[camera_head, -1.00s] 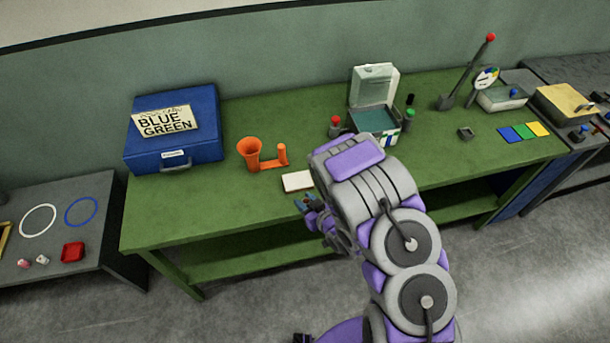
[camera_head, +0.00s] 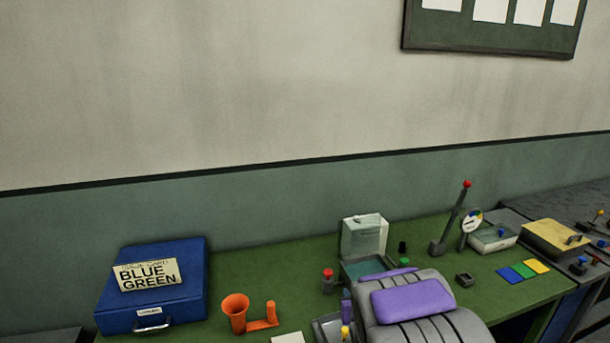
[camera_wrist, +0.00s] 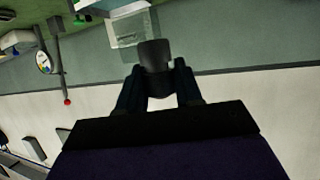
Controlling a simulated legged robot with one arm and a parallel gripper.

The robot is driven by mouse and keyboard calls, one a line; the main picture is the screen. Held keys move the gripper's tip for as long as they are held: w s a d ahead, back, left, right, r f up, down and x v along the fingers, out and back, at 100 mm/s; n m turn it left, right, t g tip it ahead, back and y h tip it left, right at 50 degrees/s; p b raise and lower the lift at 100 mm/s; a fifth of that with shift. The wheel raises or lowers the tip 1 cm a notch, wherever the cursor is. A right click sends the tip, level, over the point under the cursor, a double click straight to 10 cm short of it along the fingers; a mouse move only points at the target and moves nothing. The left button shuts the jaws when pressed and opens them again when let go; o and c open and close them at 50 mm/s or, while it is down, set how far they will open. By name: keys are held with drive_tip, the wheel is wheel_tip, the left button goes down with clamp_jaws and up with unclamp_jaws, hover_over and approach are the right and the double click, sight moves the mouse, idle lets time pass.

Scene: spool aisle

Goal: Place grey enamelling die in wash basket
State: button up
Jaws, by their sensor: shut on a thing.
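In the wrist view, my gripper (camera_wrist: 159,72) is shut on a dark grey block, which I take for the grey enamelling die (camera_wrist: 155,52). The die sticks out beyond the fingertips, and its lower part is hidden between them. In the head view, my arm covers the gripper and the die. I cannot tell for sure which container is the wash basket. An open box with a pale see-through lid (camera_head: 364,236) stands at the back of the green bench. A grey tray (camera_head: 323,327) beside my arm is partly hidden by it.
A blue case (camera_head: 160,300) with a BLUE GREEN card and an orange funnel piece (camera_head: 236,312) are on the left. A red-topped lever (camera_head: 453,220), a small grey square holder (camera_head: 464,280) and coloured cards (camera_head: 524,270) are on the right. The wall rises behind.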

drive_tip(key=shift+d+r, duration=0.25)
drive_tip(key=shift+r, duration=0.1)
drive_tip(key=s+a+f+n+g+y+p, duration=0.1)
drive_tip(key=s+a+f+n+y+p, duration=0.1)
drive_tip(key=s+a+f, duration=0.4)
drive_tip(key=s+a+f+n+g+y+p, duration=0.1)
drive_tip(key=s+a+f+n+y+p, duration=0.2)
drive_tip(key=a+f, duration=0.6)
wheel_tip(320, 180, down, 2)
drive_tip(key=s+n+y, duration=0.2)
drive_tip(key=shift+s+a+f+g+y, duration=0.2)
drive_tip(key=shift+s+a+g+y, duration=0.1)
drive_tip(key=shift+s+a+g, duration=0.1)
